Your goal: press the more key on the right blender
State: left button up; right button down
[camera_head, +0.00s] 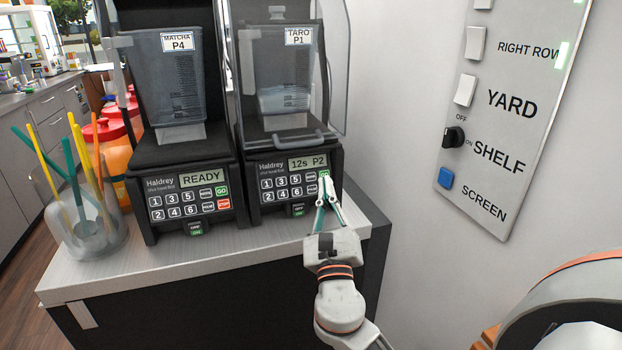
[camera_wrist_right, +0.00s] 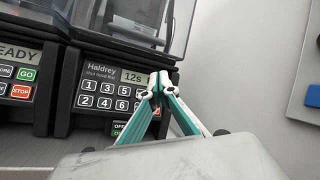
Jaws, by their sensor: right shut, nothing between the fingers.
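The right blender (camera_head: 251,170) stands on the counter with a jug labelled TARO P1 (camera_head: 299,36). Its display (camera_head: 308,163) reads "12s P2". The more key (camera_head: 310,178) is in the upper key row, just left of the green GO key. My right gripper (camera_head: 326,181) is shut and empty, its fingertips at the right end of the keypad, over the GO and stop key area. In the right wrist view the fingertips (camera_wrist_right: 157,85) cover the keypad right of the 5 key and hide the more key; contact cannot be told. My left gripper is out of view.
The left blender (camera_head: 143,185), labelled MATCHA P4, shows READY close beside the right one. A wall switch panel (camera_head: 500,150) is at right. The counter front (camera_head: 200,258) is clear.

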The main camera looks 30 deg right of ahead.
aim_at(311, 177)
jog(key=w, duration=0.2)
jog(key=w+d+f+b, duration=0.1)
jog(key=w, duration=0.1)
jog(key=w+f+b, duration=0.1)
jog(key=w, duration=0.1)
jog(key=shift+d+f, duration=0.1)
jog(key=shift+d, duration=0.1)
jog(key=shift+w+d+f+b, duration=0.1)
jog(key=shift+w+d+b, duration=0.05)
jog(key=shift+w+b, duration=0.35)
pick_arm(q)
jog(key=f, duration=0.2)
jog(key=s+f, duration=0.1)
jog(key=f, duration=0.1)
pick_arm(e)
jog(key=shift+w, duration=0.1)
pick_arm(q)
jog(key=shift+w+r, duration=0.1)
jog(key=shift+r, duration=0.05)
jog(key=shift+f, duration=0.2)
pick_arm(e)
jog(key=shift+w, duration=0.1)
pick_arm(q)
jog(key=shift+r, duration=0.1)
pick_arm(e)
jog(key=shift+w+d+f, duration=0.1)
jog(key=shift+w+f, duration=0.05)
jog(key=shift+w, duration=0.15)
